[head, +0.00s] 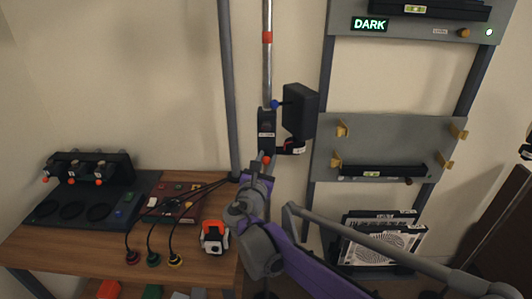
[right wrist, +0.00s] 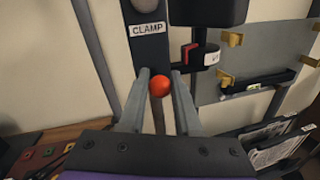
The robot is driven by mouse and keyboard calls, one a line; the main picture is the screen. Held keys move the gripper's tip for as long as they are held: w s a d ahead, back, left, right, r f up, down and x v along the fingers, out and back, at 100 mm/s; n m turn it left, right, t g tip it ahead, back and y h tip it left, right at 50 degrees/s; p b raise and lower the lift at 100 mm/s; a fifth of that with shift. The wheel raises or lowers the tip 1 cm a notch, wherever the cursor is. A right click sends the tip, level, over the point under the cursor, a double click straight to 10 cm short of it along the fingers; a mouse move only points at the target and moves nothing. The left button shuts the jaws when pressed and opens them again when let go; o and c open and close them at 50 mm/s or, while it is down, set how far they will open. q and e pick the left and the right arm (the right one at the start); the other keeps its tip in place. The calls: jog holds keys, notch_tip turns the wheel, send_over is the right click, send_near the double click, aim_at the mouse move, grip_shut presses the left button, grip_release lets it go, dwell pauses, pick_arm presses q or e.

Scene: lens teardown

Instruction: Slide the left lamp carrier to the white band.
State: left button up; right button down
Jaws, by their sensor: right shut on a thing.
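A black lamp carrier (head: 266,130) with a CLAMP label sits on a vertical metal pole (head: 267,70). It also shows in the right wrist view (right wrist: 146,50). A black box-shaped lamp (head: 300,112) stands out on its right side, with a blue knob (head: 275,104). An orange ball knob (right wrist: 161,86) is at the carrier's lower end. My right gripper (head: 263,163) reaches up from below, its fingers on either side of the orange knob, shut on it. A red band (head: 267,37) is on the pole above the carrier. I cannot make out a white band on the pole. My left gripper is not in view.
A wooden bench (head: 50,249) at left holds a black panel (head: 90,201), a red cable box (head: 176,203) and an orange-white device (head: 214,237). A grey rack (head: 390,146) with yellow hooks stands at right. The wall beside the upper pole is clear.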

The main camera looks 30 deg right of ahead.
jog(key=shift+f, duration=0.4)
jog(key=c, duration=0.6)
grip_release()
jog(key=v, duration=1.1)
jog(key=shift+w+d, duration=0.1)
